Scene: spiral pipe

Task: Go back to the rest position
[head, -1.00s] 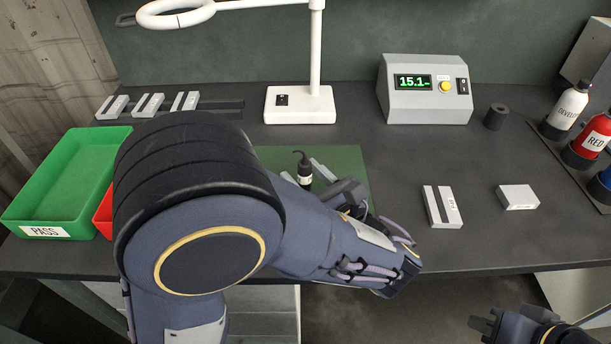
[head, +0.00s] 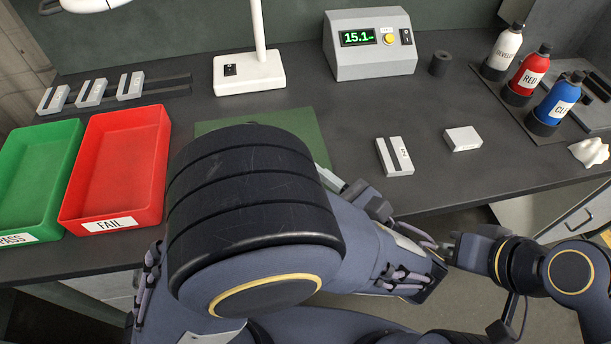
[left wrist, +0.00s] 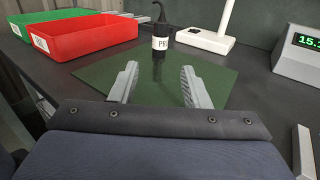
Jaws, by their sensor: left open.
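My left gripper (head: 330,178) is mostly hidden behind my own left arm in the head view, near the right edge of the green mat (head: 300,125). In the left wrist view my left gripper (left wrist: 160,85) is open and empty, with its two fingers apart over the mat. A black bottle with a white label (left wrist: 160,35) stands on the mat beyond the fingertips; my arm hides it in the head view. My right gripper (head: 447,250) is in front of the table's front edge at the right, close to my left forearm. Its jaw opening is unclear.
A green PASS tray (head: 20,180) and a red FAIL tray (head: 160,150) stand at left. At the back are a white stand (head: 250,75) and a display box (head: 372,60). Grey blocks (head: 394,157) and several bottles (head: 525,80) are at right.

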